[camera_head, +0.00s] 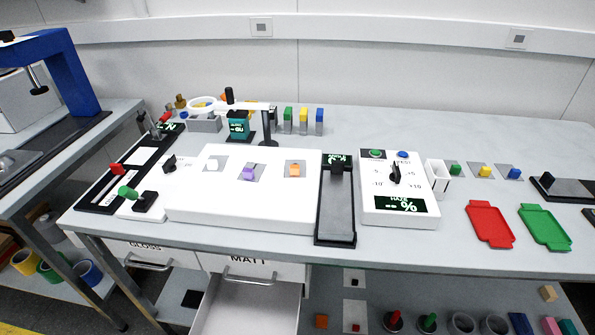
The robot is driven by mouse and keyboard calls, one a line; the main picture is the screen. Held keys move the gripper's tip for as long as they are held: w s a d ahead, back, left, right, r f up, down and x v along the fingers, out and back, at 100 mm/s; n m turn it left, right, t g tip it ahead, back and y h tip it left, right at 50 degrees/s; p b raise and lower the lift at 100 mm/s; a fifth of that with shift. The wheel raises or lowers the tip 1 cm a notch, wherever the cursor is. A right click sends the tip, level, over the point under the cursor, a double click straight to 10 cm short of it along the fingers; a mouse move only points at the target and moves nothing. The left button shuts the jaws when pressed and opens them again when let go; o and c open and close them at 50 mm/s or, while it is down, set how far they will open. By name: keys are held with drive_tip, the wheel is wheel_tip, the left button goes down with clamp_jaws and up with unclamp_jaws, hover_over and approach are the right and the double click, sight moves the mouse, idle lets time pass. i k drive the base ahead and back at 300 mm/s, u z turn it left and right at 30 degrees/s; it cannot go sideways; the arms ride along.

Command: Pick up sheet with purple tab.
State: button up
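The sheet with the purple tab is a small grey sheet (259,166) lying on the white box (200,207) in the middle of the bench. Its purple tab (248,174) stands up at the sheet's front left. A similar sheet with a white tab (211,164) lies to its left, and one with an orange tab (294,170) to its right. My gripper is not in view.
A black-framed device (336,235) and a haze meter (401,214) stand right of the box. A magnifier on a black stand (267,130) rises behind it. The MATT drawer (248,305) below is open. Red (489,225) and green (544,228) trays lie at right.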

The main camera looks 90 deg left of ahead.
sight(252, 172)
drive_tip(key=u, duration=0.05)
drive_tip(key=i, duration=2.3)
drive_tip(key=u, duration=4.5)
drive_tip(key=i, duration=1)
drive_tip(key=u, duration=0.05)
